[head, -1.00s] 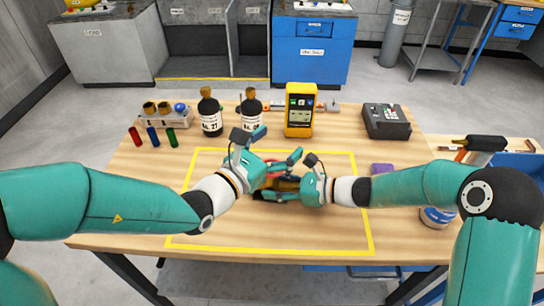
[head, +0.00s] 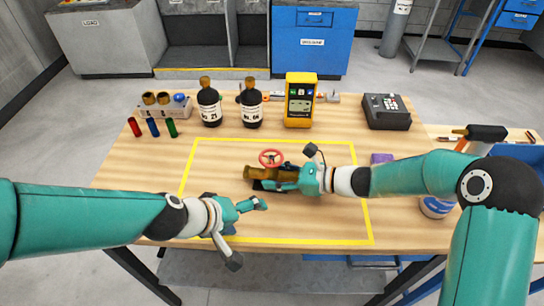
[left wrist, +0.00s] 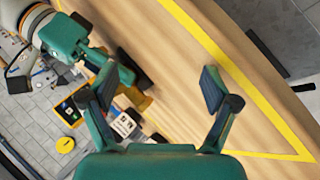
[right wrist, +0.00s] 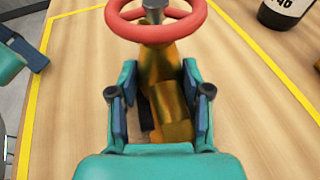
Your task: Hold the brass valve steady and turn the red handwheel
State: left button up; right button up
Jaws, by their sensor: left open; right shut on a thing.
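The brass valve (head: 262,172) lies inside the yellow outline on the table, its body pointing left. The red handwheel (head: 272,158) stands on its upper side; it also shows at the top of the right wrist view (right wrist: 156,30). My right gripper (head: 290,178) is shut on the valve body (right wrist: 168,100), with one finger on each side of it. My left gripper (head: 246,212) is open and empty, to the lower left of the valve and apart from it. In the left wrist view its two fingers (left wrist: 163,95) are spread over bare wood.
Two dark bottles (head: 209,103) and a yellow meter (head: 300,100) stand behind the outline. Red, blue and green tubes (head: 153,128) are at the left. A purple block (head: 381,158) and a round tin (head: 436,207) are at the right. The outline's front left is clear wood.

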aim_at(269, 159)
pick_arm(q)
jog(key=w+a+r+m+t, duration=0.1)
jog(key=m, duration=0.1)
jog(key=w+a+r+m+t+y, duration=0.1)
jog(key=w+a+m+t, duration=0.1)
jog(key=m, duration=0.1)
jog(key=shift+r, duration=0.35)
jog(key=w+d+r+m+t+h, duration=0.2)
jog(key=d+r+m+t+h, duration=0.1)
jog(key=r+m, duration=0.35)
jog(key=shift+m, duration=0.25)
jog(key=x, duration=1.1)
jog(key=shift+a+f, duration=0.15)
jog(key=shift+f, duration=0.25)
jog(key=shift+y, duration=0.3)
jog(key=c, duration=1.2)
